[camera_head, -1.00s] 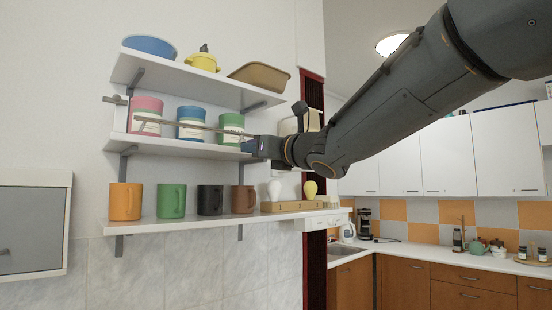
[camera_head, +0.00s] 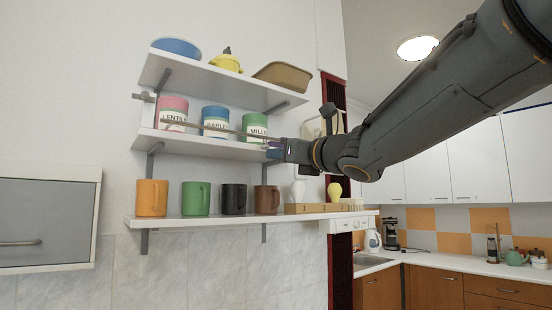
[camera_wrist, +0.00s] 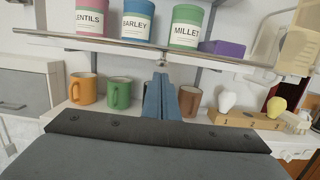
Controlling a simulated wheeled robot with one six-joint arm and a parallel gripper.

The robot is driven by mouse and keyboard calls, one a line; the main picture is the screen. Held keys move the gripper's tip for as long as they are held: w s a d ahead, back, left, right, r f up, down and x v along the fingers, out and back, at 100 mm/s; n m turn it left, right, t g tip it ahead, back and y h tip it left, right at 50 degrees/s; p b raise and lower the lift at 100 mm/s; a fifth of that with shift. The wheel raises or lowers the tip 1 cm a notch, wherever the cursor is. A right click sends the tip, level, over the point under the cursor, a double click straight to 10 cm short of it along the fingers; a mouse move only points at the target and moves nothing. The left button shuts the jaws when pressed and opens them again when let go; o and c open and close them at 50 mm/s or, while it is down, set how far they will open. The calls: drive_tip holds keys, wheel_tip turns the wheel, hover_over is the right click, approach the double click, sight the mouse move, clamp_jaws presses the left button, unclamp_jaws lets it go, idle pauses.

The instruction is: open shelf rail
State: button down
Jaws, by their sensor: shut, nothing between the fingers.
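The shelf rail (camera_head: 190,128) is a thin metal bar running across the front of the canisters on the middle shelf (camera_head: 200,146). In the wrist view the rail (camera_wrist: 110,44) crosses the upper part, with a small fitting (camera_wrist: 163,62) on it. My gripper (camera_head: 276,151) is at the right end of the middle shelf. Its fingers (camera_wrist: 160,88) are shut together with nothing between them, and their tips appear just below the fitting. I cannot tell whether they touch the rail. The rail's right end is partly hidden behind my gripper in the head view.
Canisters of lentils (camera_head: 172,112), barley (camera_head: 215,121) and millet (camera_head: 255,126) stand behind the rail, beside a purple box (camera_wrist: 222,48). Several mugs (camera_head: 196,198) and a wooden rack (camera_head: 310,209) stand on the lower shelf (camera_head: 200,220). A grey cabinet (camera_head: 45,222) hangs at left.

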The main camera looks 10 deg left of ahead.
drive_tip(key=r+b+v, duration=0.1)
drive_tip(key=b+v, duration=0.1)
drive_tip(key=v, duration=0.8)
drive_tip(key=shift+r, duration=0.4)
drive_tip(key=shift+s+d+f, duration=0.1)
drive_tip(key=shift+d, duration=0.05)
